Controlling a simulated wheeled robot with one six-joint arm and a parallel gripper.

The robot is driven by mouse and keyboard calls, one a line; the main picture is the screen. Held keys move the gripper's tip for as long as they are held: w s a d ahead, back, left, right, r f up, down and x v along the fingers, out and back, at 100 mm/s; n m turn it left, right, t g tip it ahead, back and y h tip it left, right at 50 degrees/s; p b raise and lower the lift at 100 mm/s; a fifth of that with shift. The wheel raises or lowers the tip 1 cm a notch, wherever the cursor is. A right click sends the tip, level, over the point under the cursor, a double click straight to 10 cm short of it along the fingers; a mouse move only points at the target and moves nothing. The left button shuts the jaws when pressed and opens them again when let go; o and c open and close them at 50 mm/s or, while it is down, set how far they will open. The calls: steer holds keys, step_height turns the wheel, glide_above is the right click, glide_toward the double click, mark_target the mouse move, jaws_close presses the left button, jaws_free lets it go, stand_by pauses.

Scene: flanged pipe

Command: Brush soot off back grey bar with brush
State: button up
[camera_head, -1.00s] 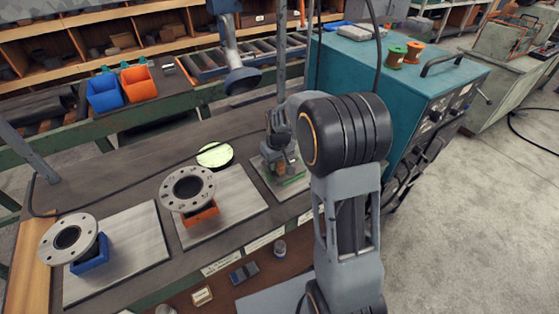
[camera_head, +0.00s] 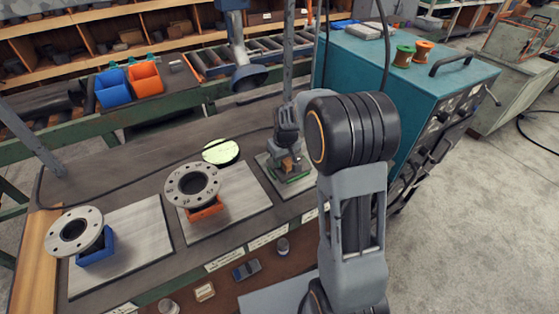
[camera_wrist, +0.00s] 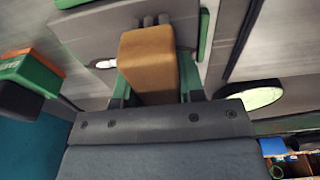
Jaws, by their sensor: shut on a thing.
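My gripper (camera_head: 288,158) is low over a small metal plate (camera_head: 268,166) at the right end of the bench. It is shut on a brown block-shaped brush (camera_wrist: 150,62), which also shows in the head view (camera_head: 287,166). Green strips (camera_wrist: 208,28) lie on the plate beside the brush. Small dark grey pieces (camera_wrist: 150,20) show just beyond the brush end. I cannot clearly make out the back grey bar or any soot; the gripper and brush cover much of the plate. Whether the bristles touch anything is hidden.
Two flanged pipe pieces, in an orange holder (camera_head: 205,209) and a blue holder (camera_head: 95,248), stand on plates to the left. A pale green disc (camera_head: 221,152) lies nearby. A teal cabinet (camera_head: 420,85) stands close on the right. A vertical post (camera_head: 289,50) rises behind.

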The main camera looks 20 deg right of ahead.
mark_target(300, 157)
steer(key=shift+w+d+r, duration=0.1)
steer(key=shift+w+d, duration=0.15)
steer(key=shift+d, duration=0.85)
steer(key=shift+w+d, duration=0.2)
steer(key=shift+d, duration=0.9)
steer(key=shift+w+d, duration=0.25)
steer(key=shift+d, duration=1)
steer(key=shift+r+p, duration=2.65)
steer(key=shift+r, duration=0.85)
steer(key=shift+f, duration=0.15)
steer(key=shift+s+f+b, duration=0.2)
steer(key=shift+f+b, duration=1.15)
steer(key=shift+f, duration=0.15)
steer(key=shift+f, duration=0.15)
